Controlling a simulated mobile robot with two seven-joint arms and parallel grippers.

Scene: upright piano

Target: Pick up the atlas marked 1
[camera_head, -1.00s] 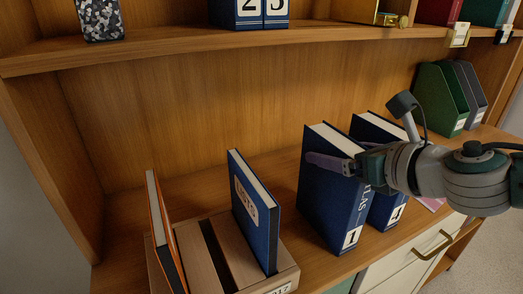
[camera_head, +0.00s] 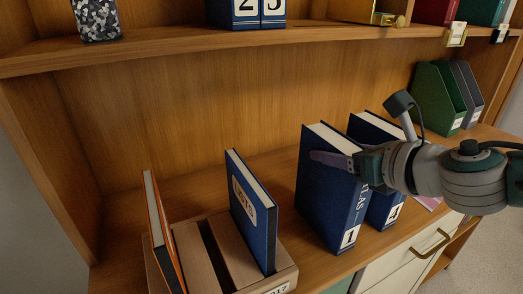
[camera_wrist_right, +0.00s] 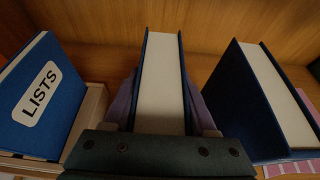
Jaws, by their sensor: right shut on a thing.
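The atlas marked 1 (camera_head: 328,198) is a thick dark blue book with white page edges, standing upright on the wooden shelf board. In the wrist view its page block (camera_wrist_right: 162,85) runs up between the two purple fingers. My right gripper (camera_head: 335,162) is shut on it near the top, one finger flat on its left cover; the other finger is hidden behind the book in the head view. I cannot tell any gap under the atlas. A similar blue atlas marked 4 (camera_head: 385,205) stands close on its right. My left gripper is not in view.
A wooden divided box (camera_head: 220,270) at the left holds a blue LISTS book (camera_head: 252,205) and an orange-edged book (camera_head: 162,235). Green and grey file holders (camera_head: 437,98) stand at the right. An upper shelf (camera_head: 190,47) runs above. Bare board lies between box and atlas.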

